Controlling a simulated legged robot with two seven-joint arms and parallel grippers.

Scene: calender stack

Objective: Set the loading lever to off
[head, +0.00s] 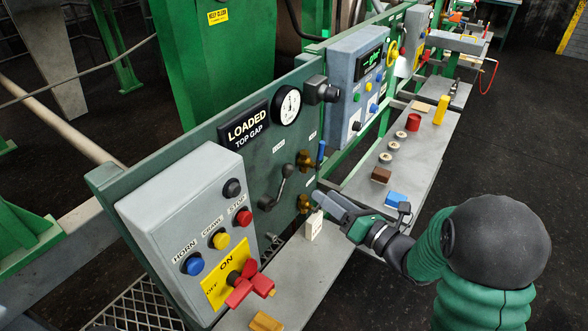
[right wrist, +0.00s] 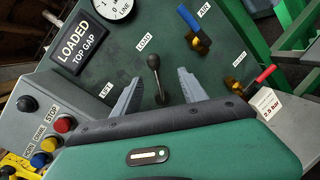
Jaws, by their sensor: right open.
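The loading lever (head: 283,184) is a grey arm with a dark knob on the green panel (head: 240,165). In the right wrist view the lever (right wrist: 157,82) has its knob toward the LOAD label (right wrist: 144,41); a LIFT label (right wrist: 106,89) is to its left. No off mark is readable beside it. The sign (head: 245,127) reads LOADED TOP GAP. My right gripper (head: 322,200) is open and empty, right of the lever and apart from it in the head view. In its wrist view the lever shows between the fingers (right wrist: 158,92). My left gripper is out of view.
A blue-handled valve (head: 321,152) and brass fittings (head: 304,160) sit right of the lever. A white tag block (head: 314,225) stands below the gripper. A grey button box (head: 190,225) with a red knob (head: 247,285) projects at left. The shelf (head: 425,160) holds small items.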

